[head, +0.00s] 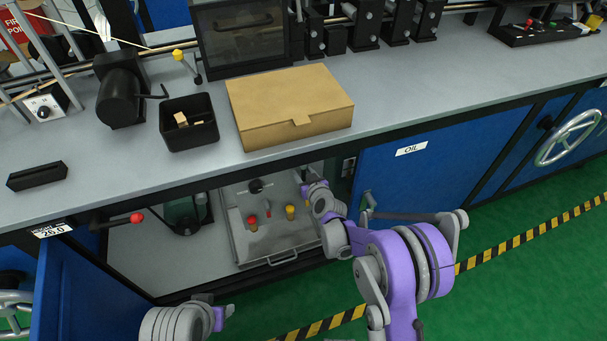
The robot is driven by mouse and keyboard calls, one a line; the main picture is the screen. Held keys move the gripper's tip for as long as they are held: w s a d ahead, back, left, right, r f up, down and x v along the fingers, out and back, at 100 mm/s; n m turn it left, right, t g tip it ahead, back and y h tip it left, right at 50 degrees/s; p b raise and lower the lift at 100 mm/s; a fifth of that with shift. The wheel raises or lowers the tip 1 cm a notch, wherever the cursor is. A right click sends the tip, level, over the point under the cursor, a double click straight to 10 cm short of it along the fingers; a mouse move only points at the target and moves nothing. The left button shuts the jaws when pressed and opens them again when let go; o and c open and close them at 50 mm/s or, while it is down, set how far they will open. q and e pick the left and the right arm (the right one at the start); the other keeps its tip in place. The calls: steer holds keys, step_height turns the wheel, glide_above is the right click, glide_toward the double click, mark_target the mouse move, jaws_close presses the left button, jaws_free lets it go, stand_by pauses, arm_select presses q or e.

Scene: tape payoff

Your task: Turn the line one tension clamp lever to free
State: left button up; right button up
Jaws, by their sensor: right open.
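No label for line one can be read, so I cannot tell which lever is the tension clamp lever. A lever with a red ball end (135,218) sticks out to the right below the bench's front edge at left. A small yellow-topped lever (178,55) stands on the bench by the tape path. My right gripper (308,180) is open at the right side of the open cabinet, below the cardboard box and apart from both levers. My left gripper (224,314) is low at the bottom edge, small and partly cut off; its jaws cannot be made out.
The open cabinet holds a grey tray (240,238) with a black knob and red and yellow knobs. On the bench (430,110) stand a cardboard box (290,105), a black bin (188,135) and a black motor-like unit (122,92). A blue door (75,290) hangs open at left.

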steer(key=shift+w, duration=0.1)
jaws_close()
stand_by(1.4)
